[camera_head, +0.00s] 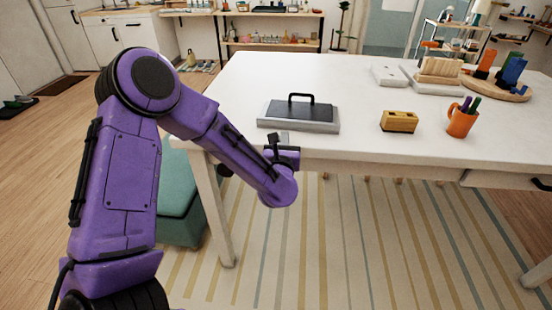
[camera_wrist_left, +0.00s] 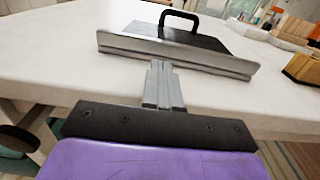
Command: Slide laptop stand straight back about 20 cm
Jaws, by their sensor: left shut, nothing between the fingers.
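The laptop stand (camera_head: 299,116) is a low grey slab with a dark sloped top and a black handle. It lies near the front left edge of the white table (camera_head: 359,150). In the left wrist view the stand (camera_wrist_left: 180,54) shows its pale front face across the upper middle. My left gripper (camera_wrist_left: 158,68) is shut and empty. Its fingertips point at the front face, just short of it or touching it; I cannot tell which. In the head view the left gripper (camera_head: 276,138) is at the table's front edge, partly hidden by its own wrist. My right gripper is out of view.
A wooden block with holes (camera_head: 399,121) and an orange pen mug (camera_head: 461,122) stand right of the stand. A white board (camera_head: 389,75), a wooden rack (camera_head: 439,70) and a round organiser (camera_head: 507,88) stand farther back. The table behind the stand is clear. A teal seat (camera_head: 180,198) is below left.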

